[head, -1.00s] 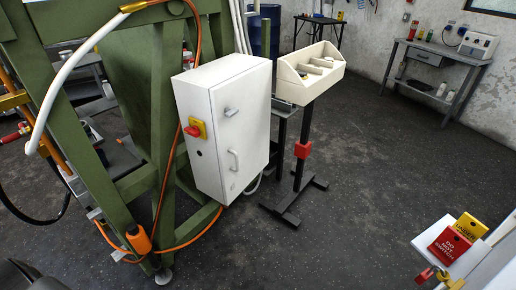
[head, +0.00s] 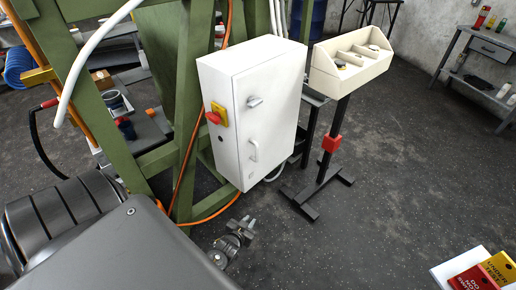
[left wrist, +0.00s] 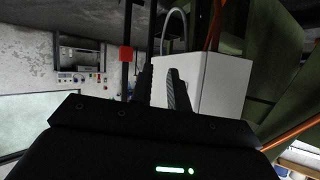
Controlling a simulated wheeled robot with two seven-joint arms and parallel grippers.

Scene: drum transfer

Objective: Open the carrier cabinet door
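The white carrier cabinet (head: 250,115) hangs on the green frame in the head view, its door (head: 270,115) shut. A red and yellow switch (head: 216,115) is on the cabinet's left side. My left gripper (head: 243,230) shows small below the cabinet, apart from it, partly hidden by my own arm. In the left wrist view its two fingers (left wrist: 161,80) stand apart with nothing between them, and the white cabinet (left wrist: 222,85) shows beyond. My right gripper is not in view.
The green frame (head: 122,150) with orange cables stands left of and behind the cabinet. A cream bin (head: 352,75) on a black stand (head: 330,165) is close on the right. Red and yellow tags (head: 475,275) lie at bottom right. Dark floor (head: 400,200) is open at right.

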